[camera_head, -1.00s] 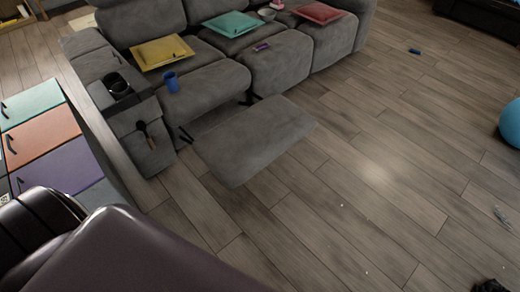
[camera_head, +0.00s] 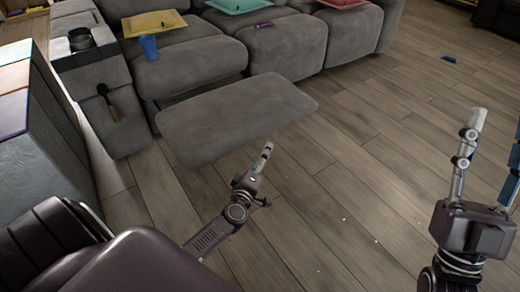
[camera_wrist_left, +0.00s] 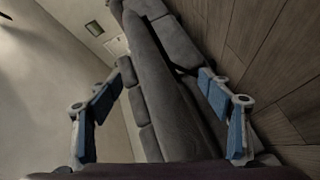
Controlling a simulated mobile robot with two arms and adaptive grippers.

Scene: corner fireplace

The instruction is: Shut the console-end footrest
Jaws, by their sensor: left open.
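The grey console-end footrest (camera_head: 236,116) is swung out in front of the sofa seat beside the console (camera_head: 85,62). Its flat pad stands out over the floor. My left gripper (camera_head: 262,158) is just in front of the pad's near edge, seen from the side. Whether it touches the pad I cannot tell. In the left wrist view my left gripper (camera_wrist_left: 160,105) has its two blue-padded fingers wide apart with nothing between them; grey sofa parts show beyond. My right gripper (camera_head: 490,150) is open and empty over the floor at the right, partly cut off by the picture edge.
The grey sofa (camera_head: 200,62) carries a blue cup (camera_head: 149,47), a yellow folder (camera_head: 154,23) and a purple item (camera_head: 264,25). A dark brush (camera_head: 107,101) hangs on the console's front. A cabinet (camera_head: 35,130) stands at left. Wooden floor (camera_head: 350,180) is mostly clear.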

